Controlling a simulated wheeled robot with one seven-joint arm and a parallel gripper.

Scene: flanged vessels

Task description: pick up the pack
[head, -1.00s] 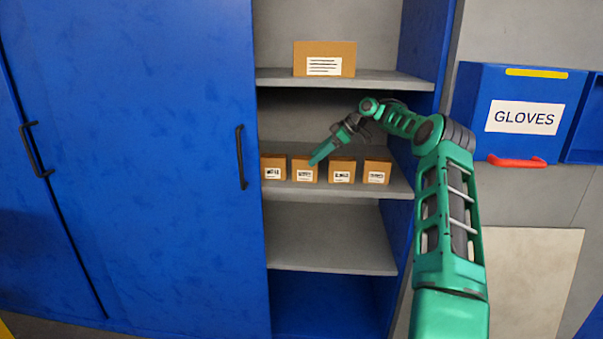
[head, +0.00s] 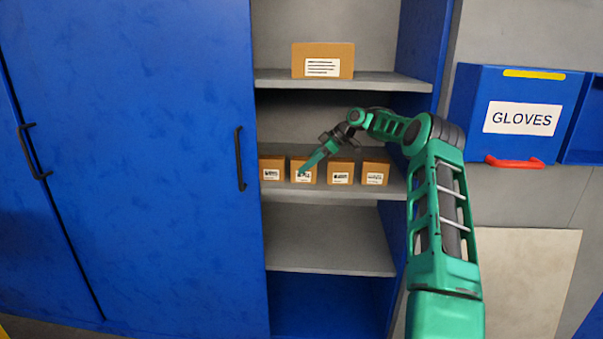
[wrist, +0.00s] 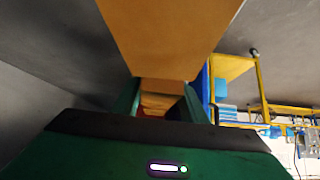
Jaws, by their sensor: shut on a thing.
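Several small brown cardboard packs with white labels stand in a row on the middle shelf of the open cabinet. My green gripper (head: 304,171) reaches in from the right and is shut on the second pack from the left (head: 295,164), its fingers overlapping the pack's front. The pack still stands in line with the others. In the wrist view, brown cardboard (wrist: 170,40) fills the top middle and runs down between the two green fingers (wrist: 161,105). The far side of the grip is hidden.
Packs stand close on both sides: the leftmost (head: 271,163), the third (head: 341,166) and the rightmost (head: 375,167). A larger labelled box (head: 323,54) sits on the shelf above. The blue door (head: 150,150) bounds the opening at left; a GLOVES bin (head: 520,90) hangs at right.

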